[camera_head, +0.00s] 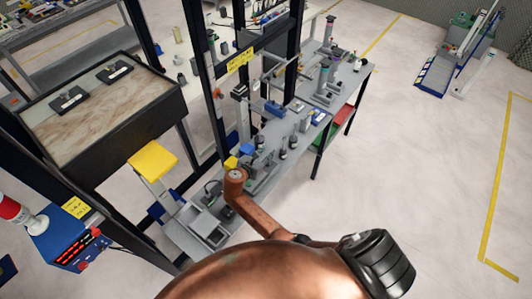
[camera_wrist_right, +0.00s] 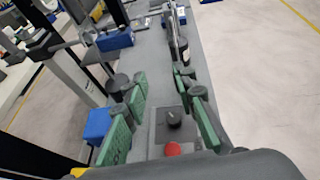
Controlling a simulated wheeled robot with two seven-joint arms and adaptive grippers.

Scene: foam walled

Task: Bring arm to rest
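My right gripper (camera_wrist_right: 158,82) shows in the right wrist view with its two green-padded fingers spread apart. Nothing is between the pads. It hangs over the narrow grey bench (camera_wrist_right: 208,60). A grey control box (camera_wrist_right: 175,128) with a black knob and a red button (camera_wrist_right: 172,149) shows below, between the fingers. In the head view my brown right arm reaches from the bottom to the near part of the bench (camera_head: 303,146); its fingers are small and hard to make out there. My left gripper is in neither view.
Blue blocks (camera_wrist_right: 98,125) and several small parts crowd the bench. A dark-sided table (camera_head: 150,115) is at the left.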

